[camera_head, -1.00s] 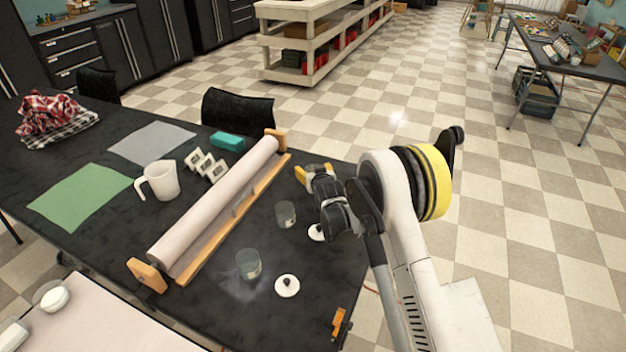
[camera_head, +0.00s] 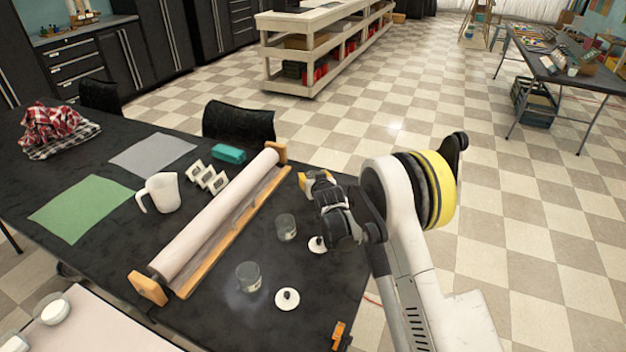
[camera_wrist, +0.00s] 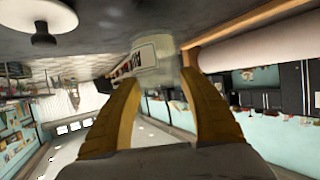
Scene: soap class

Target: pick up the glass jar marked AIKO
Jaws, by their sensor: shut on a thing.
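My gripper (camera_head: 308,182) hangs over the black table, beside the far end of the paper roll. In the wrist view, its two yellow fingers (camera_wrist: 152,92) are shut on a clear glass jar (camera_wrist: 172,62) with a pale label (camera_wrist: 145,57); the lettering is too small to read surely. In the head view the held jar is mostly hidden by the gripper. Two other glass jars stand on the table, one (camera_head: 286,226) nearer the gripper and one (camera_head: 249,277) closer to the front.
White knobbed lids (camera_head: 287,299) and (camera_head: 317,245) lie beside the jars. The paper roll (camera_head: 215,215) on its wooden stand borders the left. The table's right edge is close.

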